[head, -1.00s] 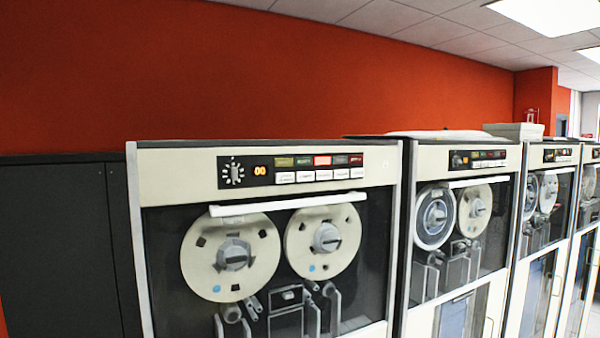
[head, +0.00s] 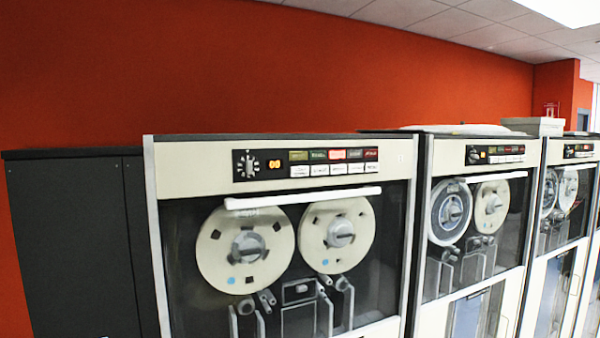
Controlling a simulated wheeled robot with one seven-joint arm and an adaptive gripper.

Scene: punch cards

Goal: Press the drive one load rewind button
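The nearest tape drive (head: 200,165) stands at the centre, with a cream top panel and two cream reels behind dark glass. Its black control strip (head: 305,163) carries a round dial at the left, an orange "00" display, a row of coloured indicators with a red one lit, and a row of white buttons (head: 334,169) below. The button labels are too small to read, so I cannot tell which is load rewind. My gripper is not in view.
A dark grey cabinet (head: 70,240) stands left of the nearest drive. More tape drives (head: 487,155) run off to the right in a row. A light box (head: 535,126) sits on top of them. A red wall (head: 250,70) is behind.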

